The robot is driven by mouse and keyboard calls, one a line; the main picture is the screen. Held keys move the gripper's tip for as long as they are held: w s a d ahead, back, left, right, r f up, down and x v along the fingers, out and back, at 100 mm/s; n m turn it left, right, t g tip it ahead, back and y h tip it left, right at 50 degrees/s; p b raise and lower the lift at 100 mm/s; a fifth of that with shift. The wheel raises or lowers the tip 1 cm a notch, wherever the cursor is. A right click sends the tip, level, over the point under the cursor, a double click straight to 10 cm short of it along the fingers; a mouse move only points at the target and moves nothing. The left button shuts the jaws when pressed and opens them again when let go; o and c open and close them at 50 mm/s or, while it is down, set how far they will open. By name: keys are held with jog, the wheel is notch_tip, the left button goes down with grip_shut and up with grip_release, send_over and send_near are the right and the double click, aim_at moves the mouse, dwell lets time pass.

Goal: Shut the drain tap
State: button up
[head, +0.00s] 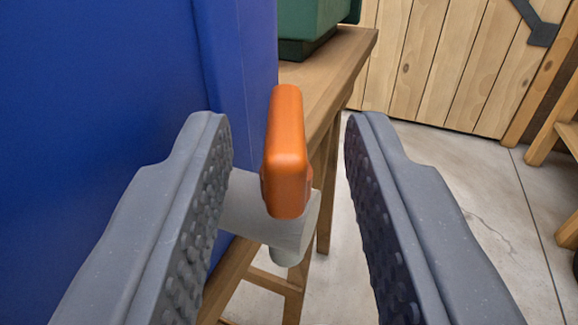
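The drain tap has an orange lever handle (286,150) on a pale grey body (262,215) with a short spout pointing down. The body comes out from the side of a blue container (110,90) at the left. The handle looks roughly upright in the picture, tilted slightly away. My gripper (288,130) is open, with one dark grey studded finger on each side of the handle. The left finger looks close to the tap body and hides part of it. The right finger stands clear of the handle. I cannot tell whether the left finger touches the tap.
The blue container stands on a wooden bench (345,55), with a green box (308,22) further back on it. A plank door (430,60) with a dark hinge closes the back. Wooden furniture (565,140) stands at the right. Concrete floor (480,190) is clear between.

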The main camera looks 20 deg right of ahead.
jog(key=p+v, duration=0.1)
jog(key=v, duration=1.2)
jog(key=shift+f, duration=0.1)
